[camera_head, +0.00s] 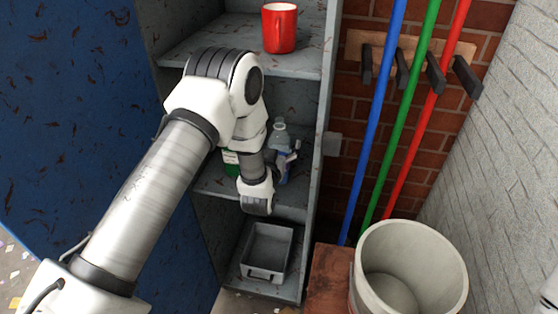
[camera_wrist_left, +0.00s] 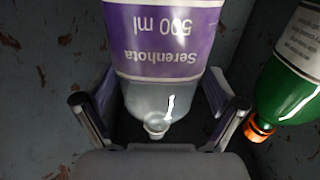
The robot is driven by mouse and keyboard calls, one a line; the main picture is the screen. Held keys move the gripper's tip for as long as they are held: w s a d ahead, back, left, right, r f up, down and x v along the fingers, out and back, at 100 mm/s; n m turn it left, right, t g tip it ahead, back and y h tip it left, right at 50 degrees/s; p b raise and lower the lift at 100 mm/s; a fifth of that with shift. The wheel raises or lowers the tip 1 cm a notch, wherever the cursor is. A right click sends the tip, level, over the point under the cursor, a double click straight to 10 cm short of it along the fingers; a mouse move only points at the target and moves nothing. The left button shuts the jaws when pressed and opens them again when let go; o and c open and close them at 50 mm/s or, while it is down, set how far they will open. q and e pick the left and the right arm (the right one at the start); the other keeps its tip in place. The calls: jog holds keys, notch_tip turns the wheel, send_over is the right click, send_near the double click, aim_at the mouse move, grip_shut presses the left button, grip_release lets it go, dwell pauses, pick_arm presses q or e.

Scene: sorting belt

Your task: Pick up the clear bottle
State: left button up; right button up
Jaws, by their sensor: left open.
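The clear bottle (camera_head: 280,134) stands on the middle shelf in the head view, partly hidden behind my left gripper (camera_head: 290,160). In the left wrist view the clear bottle (camera_wrist_left: 165,98) has a purple label reading "Serenhota 500 ml" and appears upside down in the picture. My left gripper (camera_wrist_left: 160,115) is open, with one finger on each side of the bottle. A gap shows on the left side; on the right the finger is very close, and I cannot tell if it touches. My right gripper is not in view.
A green bottle (camera_wrist_left: 295,85) with an orange cap stands close beside the clear bottle; it also shows in the head view (camera_head: 231,161). A red mug (camera_head: 280,28) is on the shelf above, and a grey tray (camera_head: 264,273) is below. A bin (camera_head: 453,262) stands right.

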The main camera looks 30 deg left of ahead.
pick_arm(q)
jog(key=shift+d, duration=0.15)
jog(key=c, duration=0.5)
jog(key=shift+s, duration=0.1)
grip_shut()
jog(key=shift+r, duration=0.1)
